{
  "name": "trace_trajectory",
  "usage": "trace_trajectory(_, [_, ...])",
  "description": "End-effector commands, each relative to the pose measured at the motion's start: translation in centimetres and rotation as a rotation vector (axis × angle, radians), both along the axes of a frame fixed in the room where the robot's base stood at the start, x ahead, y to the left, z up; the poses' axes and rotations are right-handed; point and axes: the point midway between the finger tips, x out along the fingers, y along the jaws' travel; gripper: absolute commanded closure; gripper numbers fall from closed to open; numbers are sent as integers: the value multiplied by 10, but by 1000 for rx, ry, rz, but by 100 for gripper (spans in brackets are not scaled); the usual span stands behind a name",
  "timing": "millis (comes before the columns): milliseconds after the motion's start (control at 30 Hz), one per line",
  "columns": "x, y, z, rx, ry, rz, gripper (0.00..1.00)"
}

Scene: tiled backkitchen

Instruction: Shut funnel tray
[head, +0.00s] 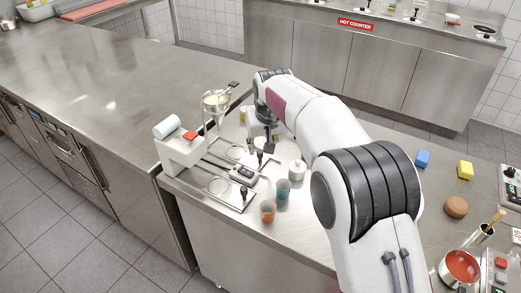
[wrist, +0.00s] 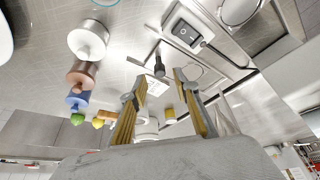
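The white dispenser block (head: 182,152) stands at the left of the steel counter, with a clear funnel (head: 216,104) raised behind it. Two flat trays with ring holes extend right from this unit: a far one (head: 226,150) on the funnel side and a near one (head: 230,197). Each has an upright black handle at its outer end. My gripper (wrist: 159,82) is open and empty; its fingertips are on either side of a black handle (wrist: 159,66) in the wrist view, with no clear contact.
A white switch box (wrist: 187,36) with a black rocker sits between the trays. A white lidded pot (head: 297,170), a teal cup (head: 283,189) and an orange-brown cup (head: 267,211) stand close to the right.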

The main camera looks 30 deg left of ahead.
Motion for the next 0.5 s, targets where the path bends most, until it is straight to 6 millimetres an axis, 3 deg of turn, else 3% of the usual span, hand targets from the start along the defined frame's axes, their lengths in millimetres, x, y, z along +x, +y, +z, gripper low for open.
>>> trace_trajectory(200, [6, 6, -21, -1, 1, 0, 70])
trace_trajectory(500, [8, 8, -29, 0, 0, 0, 70])
